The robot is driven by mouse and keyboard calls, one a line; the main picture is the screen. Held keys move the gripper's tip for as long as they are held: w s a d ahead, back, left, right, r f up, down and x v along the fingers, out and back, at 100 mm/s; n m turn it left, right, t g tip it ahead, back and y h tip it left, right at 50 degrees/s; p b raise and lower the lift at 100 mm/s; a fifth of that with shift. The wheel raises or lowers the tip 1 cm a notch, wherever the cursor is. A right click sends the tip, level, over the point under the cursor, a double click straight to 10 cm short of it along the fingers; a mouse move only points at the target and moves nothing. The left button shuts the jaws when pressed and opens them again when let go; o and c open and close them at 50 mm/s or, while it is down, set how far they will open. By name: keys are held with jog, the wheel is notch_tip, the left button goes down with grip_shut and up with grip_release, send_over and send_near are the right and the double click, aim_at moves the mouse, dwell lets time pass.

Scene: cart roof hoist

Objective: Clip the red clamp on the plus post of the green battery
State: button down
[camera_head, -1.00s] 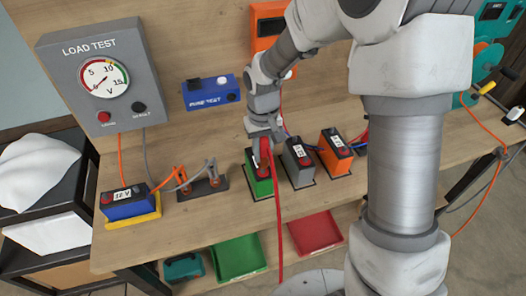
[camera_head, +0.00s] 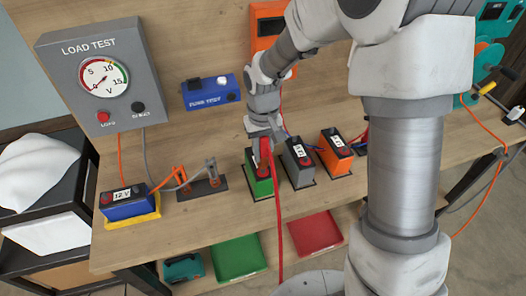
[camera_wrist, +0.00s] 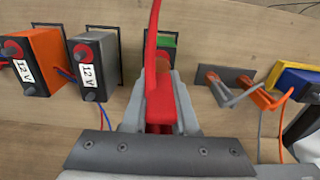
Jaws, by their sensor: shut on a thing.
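The green battery (camera_head: 251,180) stands on the bench between the blue battery side and a grey battery. In the wrist view only its green top edge (camera_wrist: 168,40) shows beyond the clamp. My gripper (camera_head: 262,143) is shut on the red clamp (camera_head: 264,156), right over the green battery. In the wrist view the red clamp (camera_wrist: 163,100) lies between the fingers, its red cable running up the picture.
A grey battery (camera_head: 299,164) and an orange battery (camera_head: 336,155) stand close on the right. On the left are a holder (camera_head: 205,190) with orange and grey clamps, and a blue battery (camera_head: 130,207). The load tester (camera_head: 105,75) stands behind. The bench front is clear.

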aim_at(263, 160)
jog(key=shift+f+b, duration=1.3)
jog(key=shift+f, duration=0.3)
jog(key=c, duration=0.6)
grip_release()
jog(key=shift+r, duration=0.1)
notch_tip(263, 160, up, 17)
jog(key=shift+r, duration=0.15)
jog(key=s+d+r+m+t, duration=0.1)
jog(key=s+d+r+t, duration=0.1)
jog(key=s+d, duration=0.4)
jog(key=s+d+r+m+t, duration=0.2)
jog(key=s+d, duration=0.4)
jog(key=s, duration=0.6)
jog(key=shift+s+d+t, duration=0.2)
jog(key=shift+s+t, duration=0.1)
jog(key=shift+t, duration=0.5)
